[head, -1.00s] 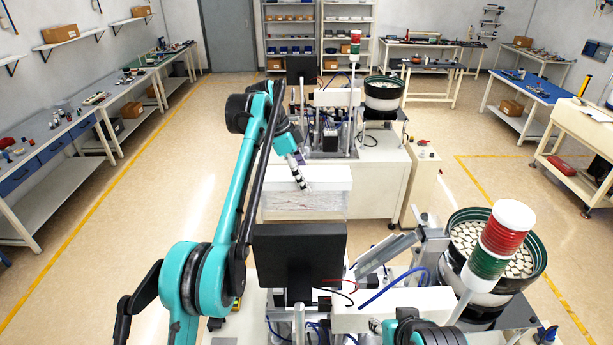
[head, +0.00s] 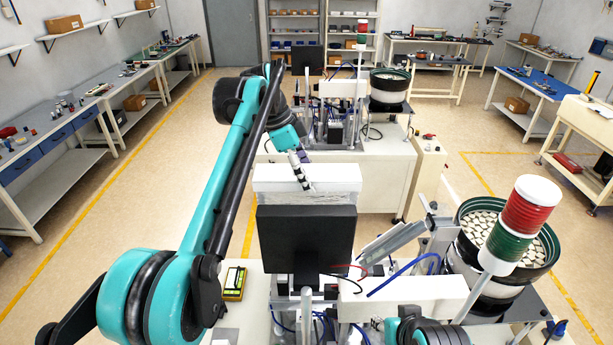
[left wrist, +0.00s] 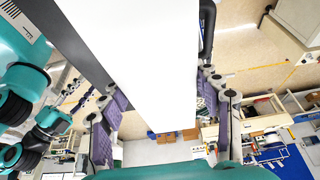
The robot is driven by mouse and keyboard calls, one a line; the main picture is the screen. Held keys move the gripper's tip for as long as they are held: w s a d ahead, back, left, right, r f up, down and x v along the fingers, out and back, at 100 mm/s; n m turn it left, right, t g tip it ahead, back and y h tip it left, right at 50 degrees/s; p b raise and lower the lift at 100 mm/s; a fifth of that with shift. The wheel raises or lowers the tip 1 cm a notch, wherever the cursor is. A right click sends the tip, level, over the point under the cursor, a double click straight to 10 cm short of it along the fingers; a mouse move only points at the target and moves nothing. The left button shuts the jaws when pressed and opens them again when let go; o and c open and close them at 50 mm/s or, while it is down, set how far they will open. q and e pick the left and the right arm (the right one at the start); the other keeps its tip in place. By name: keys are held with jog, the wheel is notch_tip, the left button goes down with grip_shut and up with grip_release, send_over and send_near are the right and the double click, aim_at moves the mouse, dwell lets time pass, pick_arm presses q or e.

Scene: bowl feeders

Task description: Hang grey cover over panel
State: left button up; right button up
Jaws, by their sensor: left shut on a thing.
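The pale cover (head: 275,187), whitish on top with grey wrinkled sides, is at the middle of the head view. My left gripper (head: 301,175) is shut on it from above. In the left wrist view the cover (left wrist: 150,50) is a broad white sheet running between the fingers of my left gripper (left wrist: 160,115). A black upright panel (head: 306,238) stands nearer to me, just below the cover in the picture. It hides the cover's lower edge; I cannot tell whether they touch. My right gripper is out of view.
A red and green signal light (head: 520,218) and a bowl feeder (head: 500,240) stand to the right of the panel. An angled metal chute (head: 390,243) is close beside it. A second feeder station (head: 390,90) stands behind. Floor at left is clear.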

aim_at(307, 209)
pick_arm(q)
jog(key=shift+s+d+f, duration=0.1)
jog(key=shift+s+f, duration=0.05)
jog(key=shift+s, duration=0.35)
jog(key=shift+s+a+b, duration=0.2)
jog(key=shift+s+b, duration=0.8)
jog(key=shift+b, duration=0.05)
jog(key=s+b, duration=0.3)
jog(key=s, duration=0.2)
jog(key=shift+s+f+b, duration=0.1)
jog(key=shift+f+b, duration=0.45)
jog(key=shift+b, duration=0.1)
jog(key=shift+f+b, duration=0.4)
jog(key=shift+f, duration=0.6)
jog(key=shift+d, duration=0.1)
